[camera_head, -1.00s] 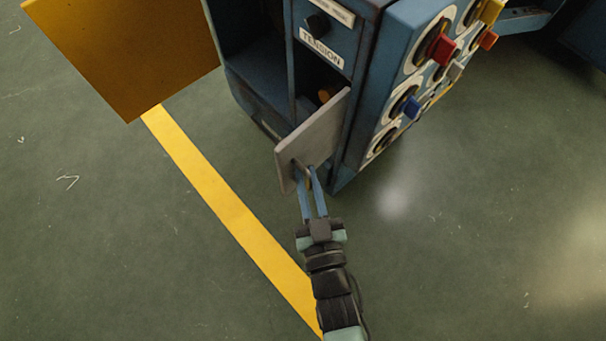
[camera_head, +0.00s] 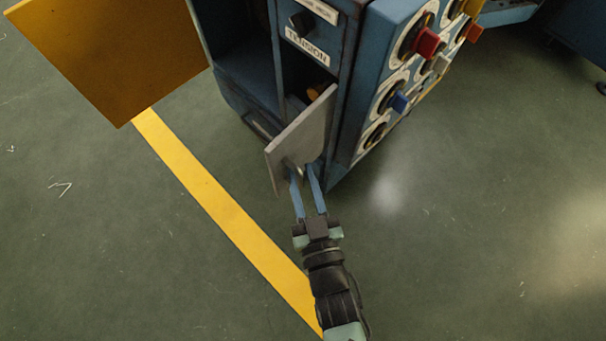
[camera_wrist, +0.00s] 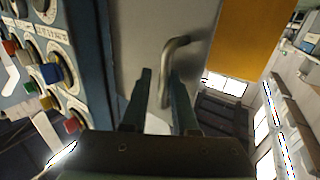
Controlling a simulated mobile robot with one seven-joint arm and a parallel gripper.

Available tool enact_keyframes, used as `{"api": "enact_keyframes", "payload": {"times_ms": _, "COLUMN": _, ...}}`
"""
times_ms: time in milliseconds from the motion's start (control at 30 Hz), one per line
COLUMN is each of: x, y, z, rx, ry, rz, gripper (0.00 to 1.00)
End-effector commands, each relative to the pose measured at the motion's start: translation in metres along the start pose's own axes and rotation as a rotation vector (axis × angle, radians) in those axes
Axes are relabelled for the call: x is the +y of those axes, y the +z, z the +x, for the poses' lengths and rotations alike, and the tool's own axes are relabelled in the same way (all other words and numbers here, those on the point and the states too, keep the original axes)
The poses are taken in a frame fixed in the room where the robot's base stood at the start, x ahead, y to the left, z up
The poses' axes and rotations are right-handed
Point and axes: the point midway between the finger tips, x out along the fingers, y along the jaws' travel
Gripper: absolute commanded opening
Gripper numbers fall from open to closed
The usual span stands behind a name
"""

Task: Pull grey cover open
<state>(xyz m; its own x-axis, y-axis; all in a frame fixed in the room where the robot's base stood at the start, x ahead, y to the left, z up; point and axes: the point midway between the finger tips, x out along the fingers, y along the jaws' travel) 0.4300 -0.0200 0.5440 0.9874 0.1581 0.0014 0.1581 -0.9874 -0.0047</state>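The grey cover (camera_head: 303,136) stands swung open from the lower front of the blue machine in the head view, and it fills the upper middle of the wrist view (camera_wrist: 140,40). Its bent metal handle (camera_wrist: 174,62) shows in the wrist view between the two fingertips. My gripper (camera_head: 303,170) is at the handle in the head view, with its blue fingers spread apart. In the wrist view my gripper (camera_wrist: 160,78) has its fingers on either side of the handle, with a gap visible. Behind the cover a dark compartment with a small orange part (camera_head: 318,92) is exposed.
The blue machine (camera_head: 350,60) has a side panel of coloured knobs, including a red one (camera_head: 428,42) and a blue one (camera_head: 398,101). A yellow-orange panel (camera_head: 115,55) stands open at the upper left. The green floor around my arm is clear, crossed by a yellow line (camera_head: 215,205).

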Motion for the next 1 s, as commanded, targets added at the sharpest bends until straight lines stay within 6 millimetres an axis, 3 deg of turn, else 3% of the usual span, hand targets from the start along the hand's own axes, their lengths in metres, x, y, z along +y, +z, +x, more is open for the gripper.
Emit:
{"api": "enact_keyframes", "payload": {"times_ms": 267, "x": 0.0, "y": 0.0, "z": -0.011, "rx": -0.005, "ry": 0.0, "rz": -0.002, "gripper": 0.27}}
{"api": "enact_keyframes", "payload": {"times_ms": 700, "x": 0.0, "y": -0.001, "z": -0.101, "rx": -0.005, "ry": 0.0, "rz": -0.001, "gripper": 0.27}}
{"api": "enact_keyframes", "payload": {"times_ms": 1000, "x": 0.0, "y": 0.0, "z": -0.129, "rx": -0.001, "ry": 0.0, "rz": 0.0, "gripper": 0.27}}
